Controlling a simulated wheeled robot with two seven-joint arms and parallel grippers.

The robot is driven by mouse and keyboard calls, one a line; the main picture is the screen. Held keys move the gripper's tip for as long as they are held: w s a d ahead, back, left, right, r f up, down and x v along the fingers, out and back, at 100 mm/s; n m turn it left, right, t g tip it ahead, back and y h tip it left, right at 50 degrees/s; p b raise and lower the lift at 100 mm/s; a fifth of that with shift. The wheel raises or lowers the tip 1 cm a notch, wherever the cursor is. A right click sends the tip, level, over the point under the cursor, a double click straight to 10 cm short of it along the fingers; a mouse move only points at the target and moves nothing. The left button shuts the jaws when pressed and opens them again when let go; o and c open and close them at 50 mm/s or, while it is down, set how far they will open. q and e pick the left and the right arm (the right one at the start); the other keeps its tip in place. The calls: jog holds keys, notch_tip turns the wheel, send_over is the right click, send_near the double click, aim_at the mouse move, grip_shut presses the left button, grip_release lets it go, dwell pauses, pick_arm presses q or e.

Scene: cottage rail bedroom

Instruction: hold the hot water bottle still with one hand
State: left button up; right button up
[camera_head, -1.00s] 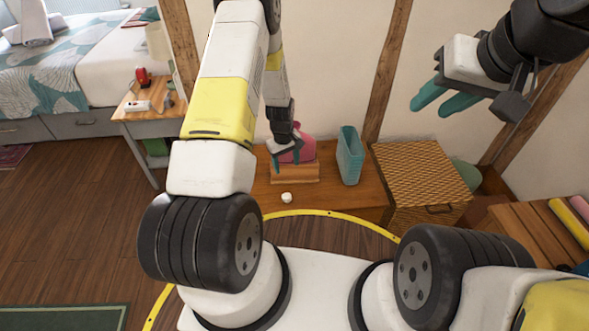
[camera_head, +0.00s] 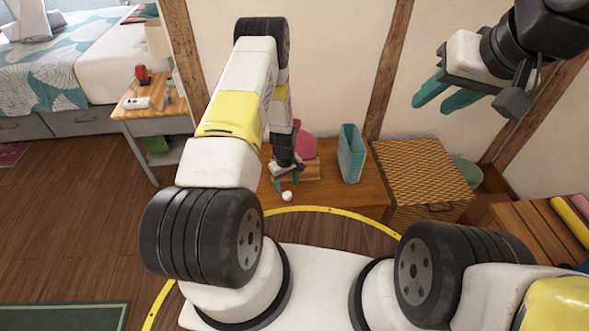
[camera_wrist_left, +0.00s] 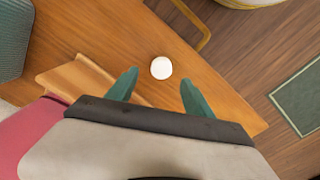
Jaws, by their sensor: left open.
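The pink hot water bottle (camera_head: 306,146) rests at a wooden stand (camera_head: 312,172) on the low table, partly hidden behind my left gripper. In the left wrist view its pink side (camera_wrist_left: 28,138) shows at the lower left, outside the fingers. My left gripper (camera_head: 286,183) is open and empty, in front of the bottle and apart from it. A small round white cap (camera_head: 287,196) lies on the table just beyond its fingertips; the wrist view shows the cap (camera_wrist_left: 161,68) ahead of the gap. My right gripper (camera_head: 430,103) is open and empty, raised at the upper right.
A teal container (camera_head: 351,155) stands right of the bottle on the wooden table (camera_head: 355,196). A woven box (camera_head: 425,170) is further right. A nightstand (camera_head: 165,120) with small items is at the left.

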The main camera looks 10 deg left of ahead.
aim_at(287, 194)
pick_arm(q)
jog(key=shift+f, duration=0.1)
notch_tip(287, 194, down, 5)
jog(key=shift+f, duration=0.1)
dwell(0.5)
grip_shut()
dwell(0.3)
